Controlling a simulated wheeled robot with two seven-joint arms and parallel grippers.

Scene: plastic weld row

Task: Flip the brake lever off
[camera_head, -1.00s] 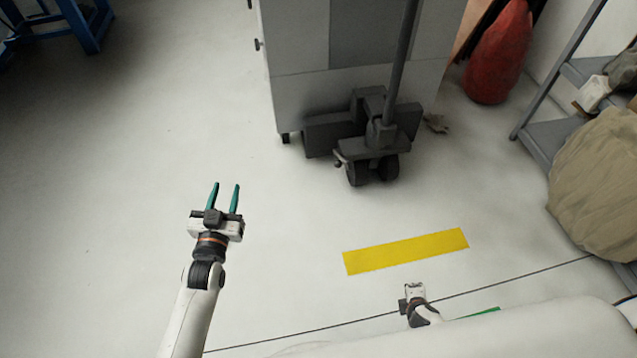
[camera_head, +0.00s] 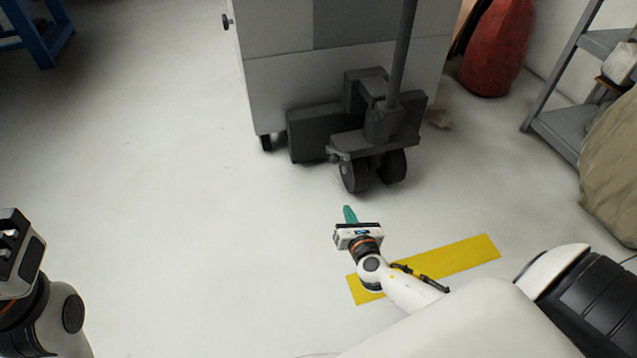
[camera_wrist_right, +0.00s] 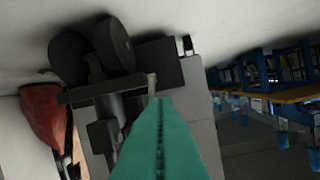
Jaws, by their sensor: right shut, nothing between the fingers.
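The dark cart unit (camera_head: 384,125) has two wheels and an upright pole and stands against the grey cabinet. A small lever-like part (camera_head: 338,152), which looks like the brake lever, sticks out at its lower left, just above the left wheel. In the right wrist view a thin light piece (camera_wrist_right: 152,84) shows just beyond the fingertips. My right gripper (camera_head: 348,210) has its green fingers shut and empty, and points at the cart from in front of the left wheel. In the right wrist view its fingers (camera_wrist_right: 160,104) are pressed together. My left gripper (camera_head: 14,240) is partly at the left edge, its fingers unclear.
The grey cabinet (camera_head: 278,90) stands behind the cart unit. A yellow floor strip (camera_head: 460,255) lies below my right arm. A red sack (camera_head: 496,55), a grey shelf (camera_head: 565,125) and a tan sack (camera_head: 612,165) are at the right. The floor at the left is clear.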

